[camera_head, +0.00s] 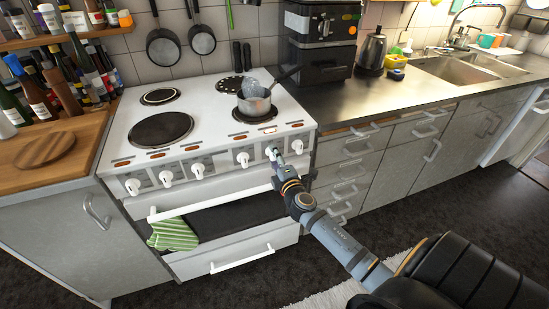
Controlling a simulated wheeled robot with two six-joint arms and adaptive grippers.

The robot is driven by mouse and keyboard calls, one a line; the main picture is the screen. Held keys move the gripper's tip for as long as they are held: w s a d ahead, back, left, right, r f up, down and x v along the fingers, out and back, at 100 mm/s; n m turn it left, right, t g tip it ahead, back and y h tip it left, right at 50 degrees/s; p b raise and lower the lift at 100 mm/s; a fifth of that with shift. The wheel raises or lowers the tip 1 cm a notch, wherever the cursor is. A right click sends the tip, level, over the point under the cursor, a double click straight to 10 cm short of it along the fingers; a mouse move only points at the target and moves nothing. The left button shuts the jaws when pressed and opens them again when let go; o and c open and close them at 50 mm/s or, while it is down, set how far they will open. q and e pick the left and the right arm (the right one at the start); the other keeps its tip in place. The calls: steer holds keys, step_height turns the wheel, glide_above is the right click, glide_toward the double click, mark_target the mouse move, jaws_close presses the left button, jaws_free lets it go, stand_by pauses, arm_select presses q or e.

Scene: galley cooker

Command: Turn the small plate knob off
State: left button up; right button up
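The white cooker (205,101) stands at the left centre, with a row of several white knobs along its front panel. My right gripper (277,158) is at the knob second from the right (270,152), its tip over or touching it. The fingers are too small and overlapped to show whether they close on the knob. The rightmost knob (297,146) is just to the right, and another knob (242,159) is to the left. A small pot (254,105) stands on the front right plate. A small plate (160,97) is bare at the back left. My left gripper is out of view.
Below the knobs, the oven door handle (180,208) sticks out, with a green striped mitt (173,234) by the opening. A lower drawer handle (242,259) also protrudes. Bottles (35,93) crowd the left counter. The right worktop (350,97) is mostly clear near the cooker.

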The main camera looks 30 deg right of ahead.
steer(key=o, duration=0.4)
steer(key=v, duration=1.2)
steer(key=shift+r, duration=0.1)
